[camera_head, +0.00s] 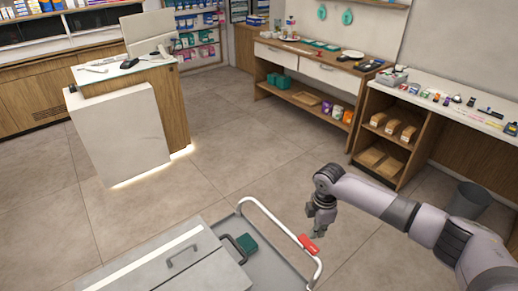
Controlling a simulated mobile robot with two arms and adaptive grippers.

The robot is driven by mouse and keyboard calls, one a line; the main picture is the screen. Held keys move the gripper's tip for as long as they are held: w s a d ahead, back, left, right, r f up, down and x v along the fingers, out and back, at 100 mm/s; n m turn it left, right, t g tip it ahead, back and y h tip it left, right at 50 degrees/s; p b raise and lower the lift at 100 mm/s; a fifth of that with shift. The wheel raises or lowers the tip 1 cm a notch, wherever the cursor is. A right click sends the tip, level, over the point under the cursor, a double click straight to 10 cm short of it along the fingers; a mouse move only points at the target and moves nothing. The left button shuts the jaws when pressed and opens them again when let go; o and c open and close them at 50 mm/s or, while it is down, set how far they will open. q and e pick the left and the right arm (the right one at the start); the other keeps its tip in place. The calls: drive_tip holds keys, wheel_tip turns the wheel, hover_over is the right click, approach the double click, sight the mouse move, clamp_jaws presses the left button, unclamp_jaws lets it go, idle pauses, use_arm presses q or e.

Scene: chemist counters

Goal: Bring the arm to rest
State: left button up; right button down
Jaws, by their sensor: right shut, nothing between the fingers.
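My right arm reaches in from the right edge in the head view, bent at the elbow. My right gripper (318,232) hangs down from its end, shut and empty. It shows beside the white handle rail, close to the red grip (309,244) in the picture; I cannot tell if they touch. My left gripper is not in view.
A grey cart top with a white rail (262,206) and a green item (246,244) lies in front. A white-and-wood counter (125,135) stands at left. Wooden shelving (310,75) and a white counter (450,105) line the right. A grey bin (470,200) stands behind my right arm. The middle floor is clear.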

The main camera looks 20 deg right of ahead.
drive_tip(key=s+a+f+m+t+y, duration=0.1)
drive_tip(key=s+a+f+m, duration=0.1)
drive_tip(key=s+a, duration=0.65)
drive_tip(key=s+a+f+m+t+y, duration=0.1)
drive_tip(key=s+a+m+y, duration=0.1)
drive_tip(key=s+a, duration=0.65)
drive_tip(key=s+d+r+m+t+h, duration=0.25)
drive_tip(key=s+d+r+m, duration=0.25)
drive_tip(key=s+m, duration=0.5)
wheel_tip(320, 180, down, 32)
drive_tip(key=g+b, duration=0.2)
drive_tip(key=b, duration=0.3)
drive_tip(key=s+d+f+g+b, duration=0.1)
drive_tip(key=s+d+f+b, duration=0.2)
drive_tip(key=s+f, duration=1.4)
drive_tip(key=shift+f+b, duration=0.3)
drive_tip(key=shift+f, duration=0.6)
